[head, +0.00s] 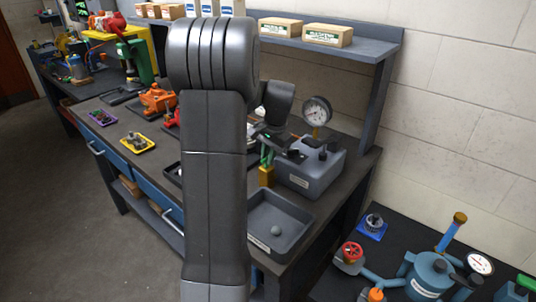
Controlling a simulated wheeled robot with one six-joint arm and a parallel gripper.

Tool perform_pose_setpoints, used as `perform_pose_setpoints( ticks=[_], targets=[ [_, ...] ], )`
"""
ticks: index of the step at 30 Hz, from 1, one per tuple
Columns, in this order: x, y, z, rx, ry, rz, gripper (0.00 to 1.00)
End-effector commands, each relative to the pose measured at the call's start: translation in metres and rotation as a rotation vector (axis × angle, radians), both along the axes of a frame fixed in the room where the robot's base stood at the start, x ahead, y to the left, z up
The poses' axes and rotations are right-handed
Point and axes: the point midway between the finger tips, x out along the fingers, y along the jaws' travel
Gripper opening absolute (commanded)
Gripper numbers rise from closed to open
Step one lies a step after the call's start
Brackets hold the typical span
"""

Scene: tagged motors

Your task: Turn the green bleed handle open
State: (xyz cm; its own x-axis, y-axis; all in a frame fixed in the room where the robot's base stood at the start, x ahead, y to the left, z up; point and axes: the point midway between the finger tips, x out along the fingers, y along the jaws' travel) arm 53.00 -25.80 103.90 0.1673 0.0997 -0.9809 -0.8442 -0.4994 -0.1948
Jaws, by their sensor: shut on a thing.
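A green handle (267,158) stands over a yellow block (266,176) beside a grey box (311,168), on the right part of the workbench. My gripper (266,146) is at the green handle, below the dark wrist, and is shut on it. My large arm link covers much of the middle of the head view and hides the left side of the gripper. The fingertips are small and partly hidden, so their exact contact on the handle is hard to see.
A pressure gauge (317,110) stands on the grey box. A grey tray (299,243) with a small ball sits in front. Several orange and red parts lie left on the bench. A blue pot with a gauge (480,264) stands lower right. A shelf (340,47) runs above.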

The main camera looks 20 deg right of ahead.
Motion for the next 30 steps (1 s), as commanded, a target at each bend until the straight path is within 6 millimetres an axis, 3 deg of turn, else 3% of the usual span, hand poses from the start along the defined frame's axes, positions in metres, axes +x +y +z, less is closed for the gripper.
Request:
perform_pose_setpoints(
  ticks=[14,15,18,26,30],
  targets=[
    [0.0011,-0.0004,0.0014,-0.002,-0.004,0.014,0.0],
    [0.0012,-0.0003,0.0014,-0.002,-0.004,0.014,0.18],
    [0.0009,-0.0003,0.0012,-0.001,-0.003,0.013,0.35],
    [0.0004,-0.0002,0.0009,-0.001,-0.002,0.013,0.35],
    [-0.0006,-0.0015,0.0104,-0.002,-0.005,0.012,0.35]
  ],
)
